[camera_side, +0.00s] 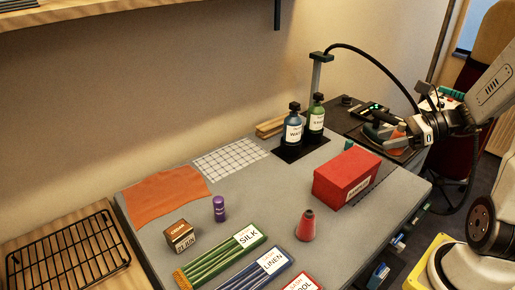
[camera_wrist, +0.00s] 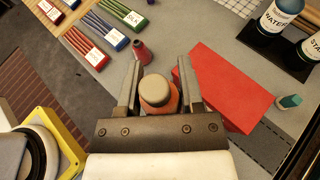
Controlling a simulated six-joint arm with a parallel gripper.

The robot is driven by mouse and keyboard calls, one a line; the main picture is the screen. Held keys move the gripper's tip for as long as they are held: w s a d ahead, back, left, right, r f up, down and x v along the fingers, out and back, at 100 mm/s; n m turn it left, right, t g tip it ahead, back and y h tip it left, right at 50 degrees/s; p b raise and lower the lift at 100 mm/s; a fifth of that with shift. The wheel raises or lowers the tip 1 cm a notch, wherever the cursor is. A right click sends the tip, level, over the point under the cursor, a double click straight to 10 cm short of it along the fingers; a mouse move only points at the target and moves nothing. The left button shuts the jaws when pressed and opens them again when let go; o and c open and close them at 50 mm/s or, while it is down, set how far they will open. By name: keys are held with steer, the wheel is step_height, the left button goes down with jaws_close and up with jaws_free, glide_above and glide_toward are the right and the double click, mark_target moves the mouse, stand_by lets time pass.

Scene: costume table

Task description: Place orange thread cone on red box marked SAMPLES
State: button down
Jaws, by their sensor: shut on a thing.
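The orange thread cone (camera_wrist: 172,103) with a tan top is between the two fingers of my gripper (camera_wrist: 158,76) in the wrist view, held by them. In the side view my gripper (camera_side: 388,128) is at the right, up in the air, with the orange cone (camera_side: 398,132) partly hidden among its fingers. In the wrist view the red box (camera_wrist: 225,85) lies just right of my gripper. Its top is bare.
A red cone (camera_side: 307,226) stands in front of the box. Dark bottles (camera_side: 293,128) stand on a black tray behind it. A small teal item (camera_wrist: 290,101) is beside the box. Thread trays (camera_side: 222,258), a purple spool (camera_side: 219,208) and an orange cloth (camera_side: 167,198) lie further left.

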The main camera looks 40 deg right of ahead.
steer(key=w+d+f, duration=0.1)
steer(key=w+f, duration=0.1)
steer(key=w, duration=0.1)
steer(key=w+d+f, duration=0.1)
steer(key=w+f, duration=0.2)
steer(key=w, duration=0.1)
steer(key=w+d+f, duration=0.1)
steer(key=w+f, duration=0.1)
steer(key=w, duration=0.1)
steer(key=shift+w+d+f, duration=0.15)
steer(key=shift+w+f, duration=0.05)
steer(key=shift+f, duration=0.05)
steer(key=shift+w+d+f, duration=0.25)
steer(key=shift+w+f, duration=0.3)
steer(key=shift+f, duration=0.1)
steer(key=shift+w+f, duration=0.3)
steer(key=shift+f, duration=1.55)
steer(key=shift+f, duration=0.1)
steer(key=shift+c, duration=1.2)
jaws_free()
